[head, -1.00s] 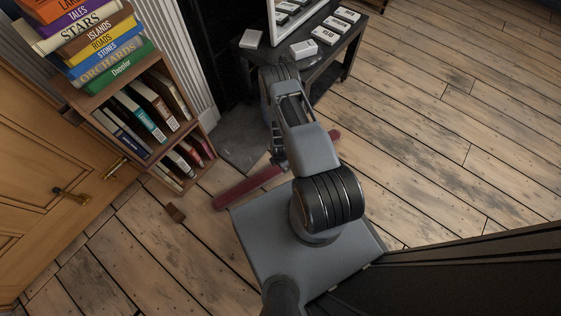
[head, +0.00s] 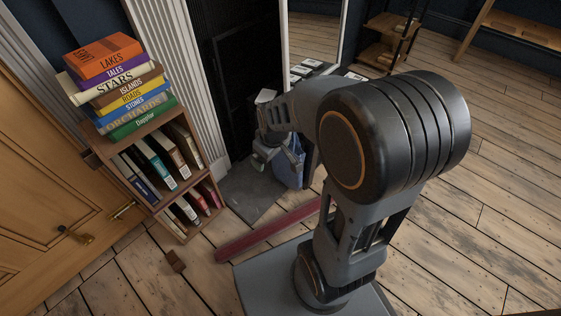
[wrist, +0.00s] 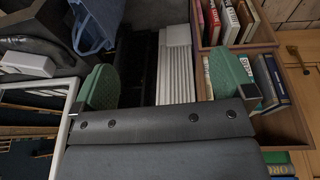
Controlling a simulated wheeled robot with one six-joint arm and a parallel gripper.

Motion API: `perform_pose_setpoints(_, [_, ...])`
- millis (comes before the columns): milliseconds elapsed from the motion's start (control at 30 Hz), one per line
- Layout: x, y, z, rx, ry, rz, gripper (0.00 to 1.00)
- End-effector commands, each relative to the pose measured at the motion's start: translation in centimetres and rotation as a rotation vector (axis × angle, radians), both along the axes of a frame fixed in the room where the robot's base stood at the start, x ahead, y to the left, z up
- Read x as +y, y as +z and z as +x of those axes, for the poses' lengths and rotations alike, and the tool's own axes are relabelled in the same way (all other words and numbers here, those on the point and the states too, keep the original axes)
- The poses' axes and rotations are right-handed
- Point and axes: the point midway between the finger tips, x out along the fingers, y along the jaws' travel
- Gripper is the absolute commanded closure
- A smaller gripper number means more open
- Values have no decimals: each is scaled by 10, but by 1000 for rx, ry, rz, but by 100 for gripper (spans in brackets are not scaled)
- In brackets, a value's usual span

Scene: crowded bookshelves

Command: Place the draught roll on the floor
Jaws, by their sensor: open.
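The draught roll, a long dark red bar (head: 265,232), lies on the floorboards in the head view, between the bookcase and my base. Its right end is hidden behind my arm. My gripper (head: 266,146) is held up well above the floor, beyond the roll and near the dark fireplace. The wrist view shows its two green finger pads (wrist: 166,82) wide apart with nothing between them. The roll does not show in the wrist view.
A small bookcase (head: 160,213) with a stack of books (head: 122,85) stands at left beside the door (head: 45,205). A blue bag (head: 290,165) is close to my gripper. Floor at right is clear.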

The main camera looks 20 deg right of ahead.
Motion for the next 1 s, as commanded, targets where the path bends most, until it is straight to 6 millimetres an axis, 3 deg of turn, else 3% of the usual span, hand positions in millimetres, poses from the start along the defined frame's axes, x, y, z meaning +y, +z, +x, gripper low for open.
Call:
perform_pose_setpoints(33, [3,20,-15,-14,-63,13,0])
perform_pose_setpoints(133, [7,44,-42,-15,-186,38,0])
perform_pose_setpoints(400, [11,72,-88,-16,-388,76,0])
perform_pose_setpoints(1000, [11,83,-96,-13,-425,83,0])
